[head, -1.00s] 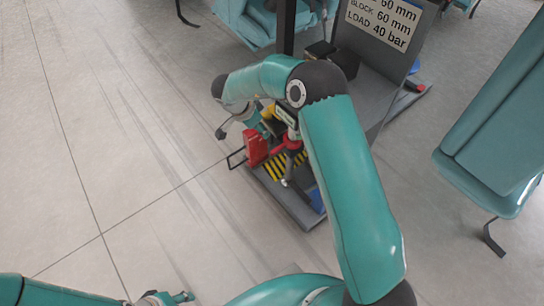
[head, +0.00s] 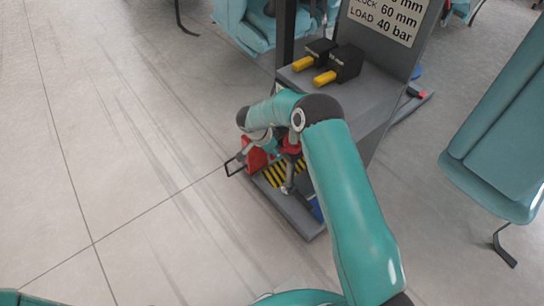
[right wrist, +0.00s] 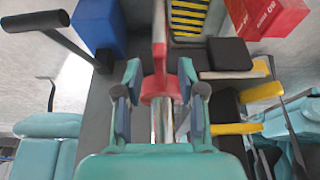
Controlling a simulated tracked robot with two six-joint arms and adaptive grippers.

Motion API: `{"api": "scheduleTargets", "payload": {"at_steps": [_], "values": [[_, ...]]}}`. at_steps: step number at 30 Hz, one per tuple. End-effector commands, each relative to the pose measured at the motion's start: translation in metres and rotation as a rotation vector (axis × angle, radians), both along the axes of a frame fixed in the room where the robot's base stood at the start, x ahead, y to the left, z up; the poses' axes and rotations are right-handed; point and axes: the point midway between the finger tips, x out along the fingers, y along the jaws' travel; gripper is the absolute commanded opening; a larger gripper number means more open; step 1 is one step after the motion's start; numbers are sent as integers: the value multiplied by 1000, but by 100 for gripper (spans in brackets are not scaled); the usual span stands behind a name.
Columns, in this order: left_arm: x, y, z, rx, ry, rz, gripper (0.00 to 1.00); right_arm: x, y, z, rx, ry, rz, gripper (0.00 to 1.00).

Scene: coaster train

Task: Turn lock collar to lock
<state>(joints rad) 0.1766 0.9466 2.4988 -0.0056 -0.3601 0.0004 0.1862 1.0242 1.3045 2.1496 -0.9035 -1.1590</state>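The lock collar (right wrist: 160,88) is a red ring around a silver rod (right wrist: 162,125), with a red arm pointing up in the right wrist view. In the head view, red parts (head: 290,147) show beside my forearm, where the collar is hard to make out. My right gripper (right wrist: 160,72) is open, with one finger on each side of the collar. A gap shows on the left. I cannot tell whether the right finger touches. In the head view my own wrist partly hides this gripper. My left gripper is out of view.
A grey stand (head: 372,101) carries two black blocks with yellow handles (head: 325,78) and a load sign (head: 385,20). Red blocks (right wrist: 265,15), a striped plate (right wrist: 188,18), a blue block (right wrist: 98,27) and a black-gripped bar (right wrist: 35,21) surround the collar. Teal seats (head: 497,125) stand right.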

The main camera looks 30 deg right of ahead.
Motion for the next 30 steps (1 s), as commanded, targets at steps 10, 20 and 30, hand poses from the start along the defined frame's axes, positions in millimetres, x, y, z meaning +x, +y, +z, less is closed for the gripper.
{"api": "scheduleTargets", "payload": {"at_steps": [10,20,30], "values": [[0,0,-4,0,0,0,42,1,-4,-10,-1,-1,1,40],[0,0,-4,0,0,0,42,1,-4,-10,-1,1,2,0],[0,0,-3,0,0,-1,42,0,6,-10,0,2,4,0]]}}
